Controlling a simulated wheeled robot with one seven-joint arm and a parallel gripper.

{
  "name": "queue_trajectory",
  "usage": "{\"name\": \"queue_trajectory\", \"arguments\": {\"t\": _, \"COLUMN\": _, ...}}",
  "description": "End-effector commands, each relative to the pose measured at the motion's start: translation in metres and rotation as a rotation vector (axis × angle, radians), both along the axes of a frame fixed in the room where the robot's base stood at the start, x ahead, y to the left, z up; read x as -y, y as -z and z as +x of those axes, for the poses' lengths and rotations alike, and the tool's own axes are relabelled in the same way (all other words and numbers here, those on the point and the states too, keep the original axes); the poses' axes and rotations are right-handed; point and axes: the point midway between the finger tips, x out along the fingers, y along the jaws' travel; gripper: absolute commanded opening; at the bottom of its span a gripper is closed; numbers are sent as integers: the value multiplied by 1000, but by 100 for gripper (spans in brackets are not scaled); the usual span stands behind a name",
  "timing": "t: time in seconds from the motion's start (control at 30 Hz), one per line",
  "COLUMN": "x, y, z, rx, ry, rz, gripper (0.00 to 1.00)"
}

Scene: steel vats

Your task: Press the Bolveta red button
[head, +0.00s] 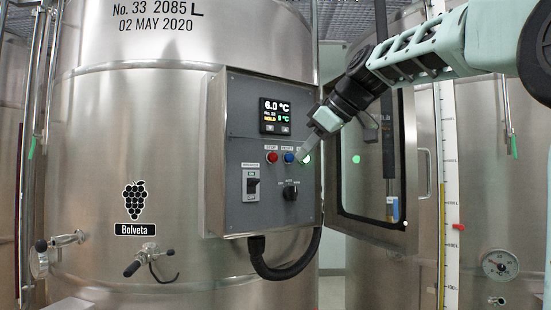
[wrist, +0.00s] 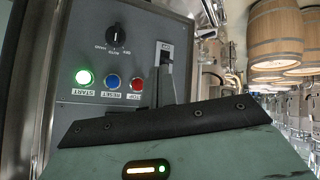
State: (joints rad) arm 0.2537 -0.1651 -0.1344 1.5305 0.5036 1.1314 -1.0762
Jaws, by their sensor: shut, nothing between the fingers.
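The red button (head: 272,157), labelled STOP, is at the left of a row of three on the grey control panel (head: 232,140) of the Bolveta vat (head: 130,130). The blue button (head: 289,157) is in the middle and the lit green button (head: 305,159) at the right. My gripper (head: 303,150) is shut and empty, its tip in front of the panel by the green button, partly covering that area. In the wrist view the panel is upside down, with the red button (wrist: 136,85) right of the blue one (wrist: 113,82). Contact with the panel cannot be told.
A display (head: 274,116) sits above the buttons. A breaker switch (head: 252,183) and a black selector knob (head: 290,190) sit below. The panel's cabinet door (head: 370,210) stands open at the right. A valve (head: 150,262) juts from the vat at lower left.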

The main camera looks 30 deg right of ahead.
Motion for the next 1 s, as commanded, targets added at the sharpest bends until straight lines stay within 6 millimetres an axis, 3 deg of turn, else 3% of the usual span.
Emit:
{"name": "queue_trajectory", "arguments": {"t": 0.23, "x": 0, "y": -2, "z": 16, "rx": -3, "ry": -1, "rz": 1, "gripper": 0}}
{"name": "queue_trajectory", "arguments": {"t": 0.7, "x": 2, "y": -1, "z": 76, "rx": -2, "ry": 0, "rz": 1, "gripper": 0}}
{"name": "queue_trajectory", "arguments": {"t": 1.0, "x": 3, "y": 0, "z": 88, "rx": 0, "ry": -1, "rz": 1, "gripper": 0}}
